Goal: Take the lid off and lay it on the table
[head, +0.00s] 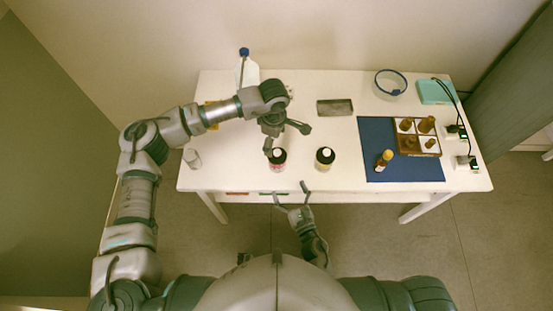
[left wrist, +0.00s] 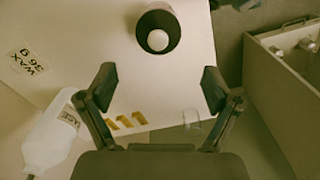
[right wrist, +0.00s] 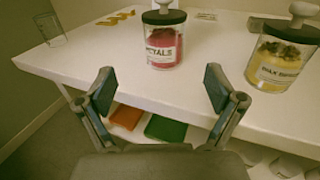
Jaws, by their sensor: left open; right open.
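Two glass jars with black lids and pale knobs stand near the table's front edge. The pink jar (head: 278,166) is labelled PETALS in the right wrist view (right wrist: 163,52). The yellow wax jar (head: 325,164) stands to its right and shows in the right wrist view (right wrist: 275,68). My left gripper (head: 286,137) is open and empty, just above and behind the pink jar. A black lid with a round pale knob (left wrist: 158,40) lies beyond its fingertips in the left wrist view. My right gripper (head: 291,194) is open and empty, in front of the table edge.
A blue mat (head: 378,135) holds a wooden tray and an amber bottle (head: 384,160) at right. A clear glass (head: 192,158) stands far left. Bare table lies between jars and mat.

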